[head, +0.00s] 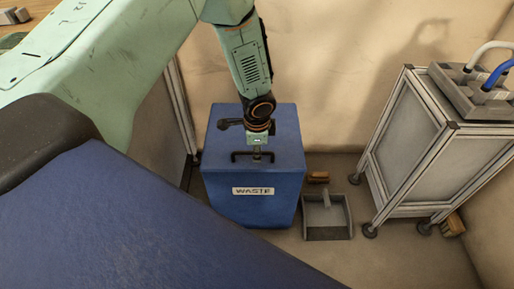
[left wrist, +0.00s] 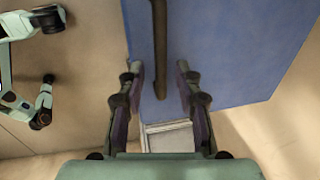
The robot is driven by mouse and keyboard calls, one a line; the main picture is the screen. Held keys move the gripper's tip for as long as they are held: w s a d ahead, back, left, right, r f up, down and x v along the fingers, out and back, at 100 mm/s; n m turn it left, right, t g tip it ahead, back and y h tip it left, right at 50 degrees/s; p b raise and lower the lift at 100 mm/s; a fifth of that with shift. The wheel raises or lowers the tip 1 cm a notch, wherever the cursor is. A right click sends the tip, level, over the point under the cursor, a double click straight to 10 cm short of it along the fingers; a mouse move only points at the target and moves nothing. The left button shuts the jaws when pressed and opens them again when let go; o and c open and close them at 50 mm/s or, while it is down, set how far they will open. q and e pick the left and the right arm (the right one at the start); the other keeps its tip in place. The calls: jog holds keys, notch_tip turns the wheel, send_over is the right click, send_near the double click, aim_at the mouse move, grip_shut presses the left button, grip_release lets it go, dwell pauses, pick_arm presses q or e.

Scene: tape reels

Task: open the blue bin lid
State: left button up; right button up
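The blue bin (head: 225,200) stands on the floor with a white WASTE label (head: 253,191) on its front. Its blue lid (head: 286,145) looks shut, with a dark bar handle (head: 237,154) near the front edge. My left gripper (head: 257,153) points down over the handle. In the left wrist view, my left gripper (left wrist: 161,78) is open, and the handle (left wrist: 160,40) runs between its fingers in the picture, with a gap on each side. I cannot tell how far the fingertips are above the lid. My right gripper is not in view.
A wheeled grey cabinet (head: 425,150) stands farther right. A wall (head: 330,75) is close behind the bin. Some floor in front is clear.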

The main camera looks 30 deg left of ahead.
pick_arm(q)
grip_shut()
dwell(0.4)
jog(key=shift+r, duration=0.1)
